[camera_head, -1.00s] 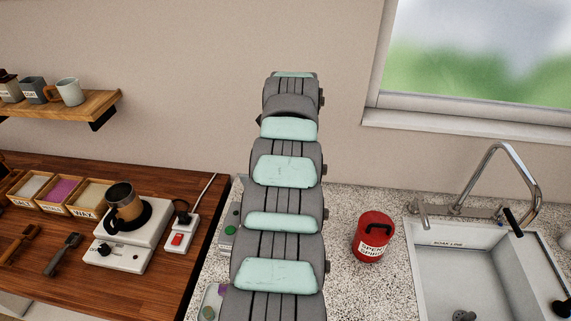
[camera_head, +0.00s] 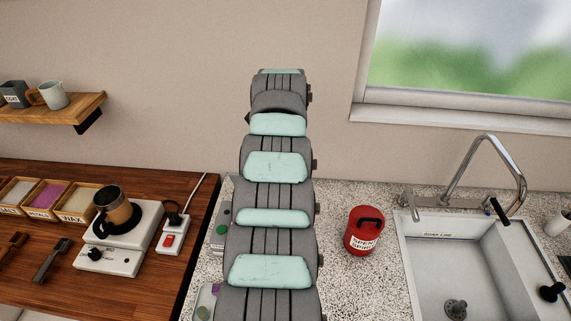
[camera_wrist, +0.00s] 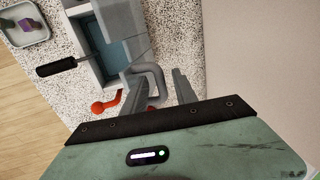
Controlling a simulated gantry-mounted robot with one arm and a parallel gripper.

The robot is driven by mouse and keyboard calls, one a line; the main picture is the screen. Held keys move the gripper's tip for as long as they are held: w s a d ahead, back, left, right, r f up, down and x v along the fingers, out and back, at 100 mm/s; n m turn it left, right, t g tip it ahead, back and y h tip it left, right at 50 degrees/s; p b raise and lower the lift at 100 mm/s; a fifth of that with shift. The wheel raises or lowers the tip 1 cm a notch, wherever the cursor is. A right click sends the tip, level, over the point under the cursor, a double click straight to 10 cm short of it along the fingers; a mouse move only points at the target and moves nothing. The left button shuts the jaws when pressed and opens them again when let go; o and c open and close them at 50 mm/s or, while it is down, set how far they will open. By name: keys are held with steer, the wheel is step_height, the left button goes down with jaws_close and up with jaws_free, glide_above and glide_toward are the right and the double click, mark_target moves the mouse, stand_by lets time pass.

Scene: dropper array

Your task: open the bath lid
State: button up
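The bath shows in the wrist view as a grey box with a blue-tinted basin (camera_wrist: 100,62). A grey panel, which looks like its lid (camera_wrist: 122,18), lies along its side, with a curved grey handle (camera_wrist: 154,74) near my fingers. My gripper (camera_wrist: 160,80) is open, its two fingers spread around the end of the handle; I cannot tell if they touch it. A black-handled tool (camera_wrist: 57,66) reaches over the basin's edge. In the head view my arm hides most of the bath; only a strip of a device with a green button (camera_head: 221,230) shows beside it.
An orange-red knob-like thing (camera_wrist: 104,103) lies close to my fingers. A tray with a purple item (camera_wrist: 25,32) is at the wrist view's upper left. A red spent-spirit can (camera_head: 365,230) stands right of my arm, before the sink (camera_head: 425,270). The wall (camera_wrist: 265,60) is close.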

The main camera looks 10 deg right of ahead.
steer(key=shift+r, duration=0.1)
step_height(320, 180, up, 10)
steer(key=s+b, duration=0.1)
steer(key=s, duration=0.1)
steer(key=shift+a+r, duration=0.2)
steer(key=shift+a, duration=0.05)
steer(key=shift+c, duration=0.2)
